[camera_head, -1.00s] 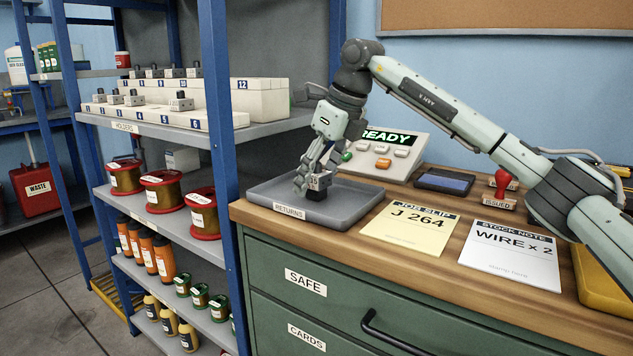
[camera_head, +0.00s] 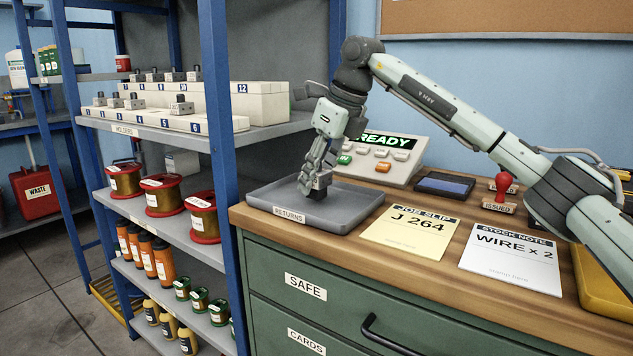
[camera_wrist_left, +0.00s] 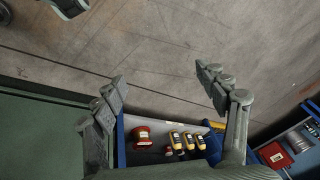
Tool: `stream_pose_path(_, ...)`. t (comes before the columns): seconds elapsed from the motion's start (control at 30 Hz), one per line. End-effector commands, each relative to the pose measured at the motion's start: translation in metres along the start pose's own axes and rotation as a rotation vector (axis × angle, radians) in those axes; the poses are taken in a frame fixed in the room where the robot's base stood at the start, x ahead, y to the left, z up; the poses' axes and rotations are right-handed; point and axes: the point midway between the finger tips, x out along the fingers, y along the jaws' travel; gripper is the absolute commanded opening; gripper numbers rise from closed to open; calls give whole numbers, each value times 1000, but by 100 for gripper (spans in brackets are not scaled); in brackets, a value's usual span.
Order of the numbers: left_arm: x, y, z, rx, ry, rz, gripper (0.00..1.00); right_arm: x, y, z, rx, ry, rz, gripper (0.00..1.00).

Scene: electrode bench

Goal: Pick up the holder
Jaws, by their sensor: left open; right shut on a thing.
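The holder (camera_head: 322,183) is a small grey block with a dark lower part, in the grey tray (camera_head: 262,198) labelled RETURNS on the wooden counter. My right gripper (camera_head: 313,180) points down over the tray, shut on the holder; its fingers hide part of it. I cannot tell whether the holder touches the tray floor. My left gripper (camera_wrist_left: 165,85) shows only in the left wrist view, with its fingers wide apart and nothing between them, above the floor and low shelf.
Similar holders (camera_head: 182,105) stand on numbered white racks on the shelf at left. A READY panel (camera_head: 385,158) stands behind the tray. A yellow job slip (camera_head: 408,233), a white stock note (camera_head: 510,260) and a red-handled stamp (camera_head: 502,185) lie to the right. A blue shelf post (camera_head: 222,170) rises left of the counter.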

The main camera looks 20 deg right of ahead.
Motion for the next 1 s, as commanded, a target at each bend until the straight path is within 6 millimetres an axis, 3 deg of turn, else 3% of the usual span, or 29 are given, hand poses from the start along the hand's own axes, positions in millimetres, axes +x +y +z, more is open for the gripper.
stream_pose_path(0.17,-1,1,0,-3,1,3,73,-31,1,14,-3,-7,-1,0)
stream_pose_path(0.5,-9,2,-4,-8,10,3,73,-65,75,44,-7,-4,-1,0)
stream_pose_path(0.7,-14,1,-3,-7,8,0,73,-79,104,56,-4,-3,0,0)
stream_pose_path(1.0,-13,-3,0,1,2,-8,73,-85,115,60,-1,-1,0,0)
